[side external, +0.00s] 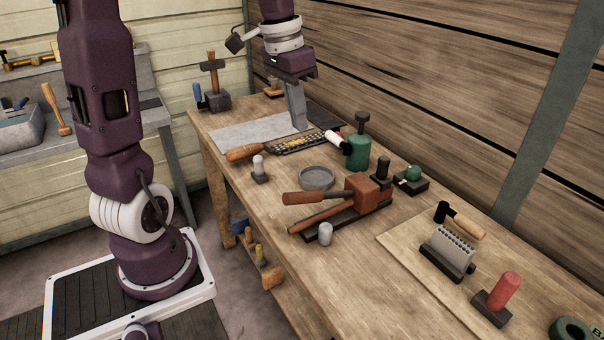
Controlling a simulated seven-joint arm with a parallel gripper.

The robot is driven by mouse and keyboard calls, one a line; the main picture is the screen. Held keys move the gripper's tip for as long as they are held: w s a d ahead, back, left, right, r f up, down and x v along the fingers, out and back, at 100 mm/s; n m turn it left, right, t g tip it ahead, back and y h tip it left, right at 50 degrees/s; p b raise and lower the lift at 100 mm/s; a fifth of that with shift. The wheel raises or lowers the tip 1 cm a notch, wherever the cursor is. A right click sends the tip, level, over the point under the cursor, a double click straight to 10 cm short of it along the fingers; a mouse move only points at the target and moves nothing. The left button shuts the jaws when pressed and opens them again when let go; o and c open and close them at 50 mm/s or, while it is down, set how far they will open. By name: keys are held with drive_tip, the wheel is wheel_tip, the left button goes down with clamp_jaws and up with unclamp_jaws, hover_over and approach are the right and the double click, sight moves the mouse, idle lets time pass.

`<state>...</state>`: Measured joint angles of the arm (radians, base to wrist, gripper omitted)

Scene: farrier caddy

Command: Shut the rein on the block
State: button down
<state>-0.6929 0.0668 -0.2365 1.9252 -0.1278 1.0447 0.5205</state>
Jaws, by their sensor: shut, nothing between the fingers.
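A reddish-brown block (369,191) stands on a dark base plate (345,218) in the middle of the bench. Two reins reach left from it. The upper rein (305,198) has a brown grip and a dark shank and sits above the lower one. The lower rein (322,216) is reddish-brown and slopes down to the left along the base. The two are apart at their free ends. My gripper (299,126) points down at the far part of the bench, well behind the block and reins. It is shut and empty, apart from both reins.
A rasp with a wooden handle (243,152), a green bottle (357,152), a round grey dish (316,178) and a small knobbed piece (259,168) lie between my gripper and the block. A pale cylinder (325,233) stands just in front. A pale board (415,255) lies to the right.

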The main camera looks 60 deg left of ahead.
approach(320, 196)
drive_tip(key=a, duration=0.2)
drive_tip(key=f, duration=0.1)
drive_tip(key=s+f, duration=0.1)
drive_tip(key=f, duration=0.2)
drive_tip(key=shift+s+d, duration=0.25)
drive_tip(key=shift+d, duration=0.1)
drive_tip(key=shift+s+f, duration=0.1)
drive_tip(key=shift+f, duration=0.2)
drive_tip(key=shift+s+f, duration=0.75)
drive_tip(key=shift+f, duration=0.3)
